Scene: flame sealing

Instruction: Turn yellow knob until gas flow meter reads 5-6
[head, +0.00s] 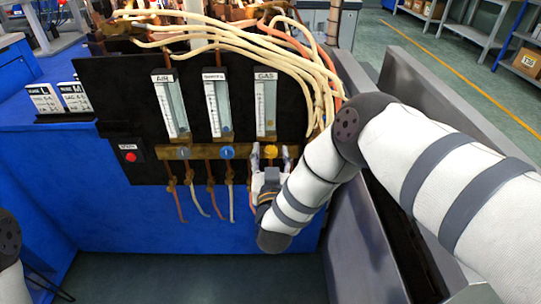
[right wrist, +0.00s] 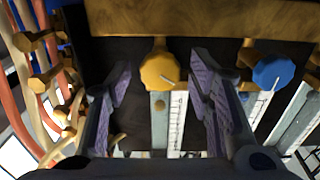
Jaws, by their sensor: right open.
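The yellow knob (head: 270,151) sits on the brass bar below the gas flow meter (head: 265,105), the rightmost of three meters on the black panel. In the right wrist view the yellow knob (right wrist: 160,70) lies between the fingertips, with a gap on each side. My right gripper (head: 270,160) is open around the knob's position, and its two fingers also show in the right wrist view (right wrist: 160,78). The gas meter's tube shows in the right wrist view (right wrist: 168,120), but I cannot read its value. Part of my left arm shows at the lower left; its gripper is out of view.
A red button (head: 130,156) is at the panel's left. Pale hoses (head: 290,65) arch over the panel. A grey metal wall (head: 350,220) stands right.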

